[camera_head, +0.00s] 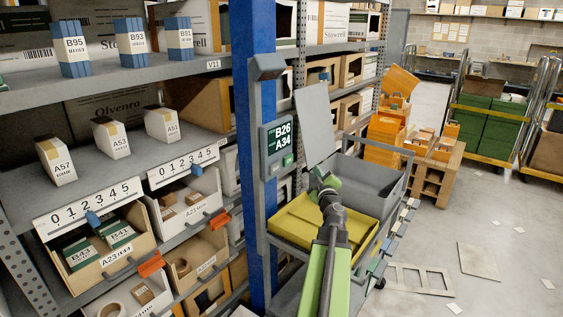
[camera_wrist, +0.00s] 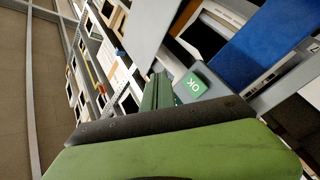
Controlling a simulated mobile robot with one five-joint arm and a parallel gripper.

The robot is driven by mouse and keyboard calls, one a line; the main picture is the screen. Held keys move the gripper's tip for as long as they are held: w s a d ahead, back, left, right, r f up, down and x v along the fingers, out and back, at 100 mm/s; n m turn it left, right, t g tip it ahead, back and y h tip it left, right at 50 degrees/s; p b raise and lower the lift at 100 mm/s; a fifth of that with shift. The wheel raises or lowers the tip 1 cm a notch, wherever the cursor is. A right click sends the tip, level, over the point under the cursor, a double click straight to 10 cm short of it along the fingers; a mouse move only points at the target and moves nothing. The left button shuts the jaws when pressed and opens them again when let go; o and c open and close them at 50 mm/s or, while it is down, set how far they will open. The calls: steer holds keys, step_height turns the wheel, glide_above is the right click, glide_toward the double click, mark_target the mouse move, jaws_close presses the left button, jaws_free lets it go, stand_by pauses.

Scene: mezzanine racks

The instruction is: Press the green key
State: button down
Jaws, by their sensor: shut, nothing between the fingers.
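The green key (camera_head: 288,160) sits at the lower right of a small grey panel on the blue rack post. The panel's dark display (camera_head: 279,137) reads B26 and A34. My gripper (camera_head: 323,176) is to the right of the panel in the head view, apart from the key in the picture. In the wrist view my gripper (camera_wrist: 157,88) is shut and empty, its fingertips just left of the key. The depth between fingertips and key is hard to tell.
A grey key (camera_head: 273,168) is beside the green one. A grey box-like device (camera_head: 268,67) juts from the blue post (camera_head: 256,210) above the panel. A cart with a yellow bin (camera_head: 300,224) and a grey bin (camera_head: 366,183) stands below my arm. Shelves fill the left.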

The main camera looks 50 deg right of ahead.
steer(key=shift+w, duration=0.1)
glide_toward(292, 158)
steer(key=shift+s+d+x, duration=0.15)
steer(key=shift+x, duration=0.7)
steer(key=shift+s+d+x, duration=0.15)
steer(key=shift+x, duration=0.65)
steer(key=shift+s+d+x, duration=0.15)
steer(key=shift+x, duration=0.7)
steer(key=shift+w, duration=0.4)
steer(key=shift+w, duration=0.5)
stand_by(0.7)
stand_by(0.4)
steer(key=shift+s, duration=0.95)
